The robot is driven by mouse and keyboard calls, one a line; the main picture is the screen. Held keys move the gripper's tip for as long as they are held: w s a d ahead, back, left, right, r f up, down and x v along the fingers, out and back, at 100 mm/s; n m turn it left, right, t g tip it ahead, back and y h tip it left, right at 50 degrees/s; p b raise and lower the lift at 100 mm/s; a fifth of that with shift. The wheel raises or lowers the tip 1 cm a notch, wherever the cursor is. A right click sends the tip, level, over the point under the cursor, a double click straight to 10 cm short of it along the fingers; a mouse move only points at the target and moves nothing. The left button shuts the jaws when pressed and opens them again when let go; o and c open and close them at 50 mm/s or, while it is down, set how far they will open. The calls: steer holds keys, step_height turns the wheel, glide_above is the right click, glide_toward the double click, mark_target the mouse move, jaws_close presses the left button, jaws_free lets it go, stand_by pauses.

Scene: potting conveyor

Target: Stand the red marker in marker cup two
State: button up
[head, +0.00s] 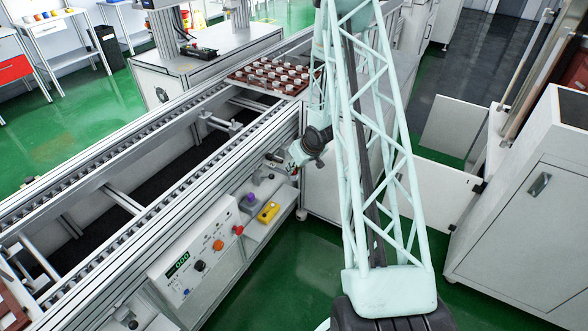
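My gripper (272,165) is small and partly dark in the head view. It hangs over the side shelf (255,232) at the conveyor's near side, at the end of my pale lattice arm. I cannot tell whether its fingers are open or shut, or whether they hold anything. On the shelf are a purple-topped item (250,198) and a yellow item (268,212), below and left of the gripper. I cannot make out the red marker. No marker cup can be told for certain, and none shows a readable number.
A control panel (193,258) with a green display and red, orange and black knobs adjoins the shelf. The conveyor rail (120,150) runs diagonally behind it. A tray of pots (270,76) sits farther up. A grey cabinet (530,215) stands right. Green floor between is clear.

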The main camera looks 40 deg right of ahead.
steer(key=shift+f, duration=0.15)
steer(key=o, duration=0.8)
steer(key=shift+o, duration=0.2)
steer(key=shift+s+r, duration=0.2)
steer(key=shift+r, duration=0.35)
steer(key=p+v, duration=0.2)
steer(key=v, duration=0.9)
steer(key=shift+p, duration=0.4)
steer(key=shift+r, duration=0.15)
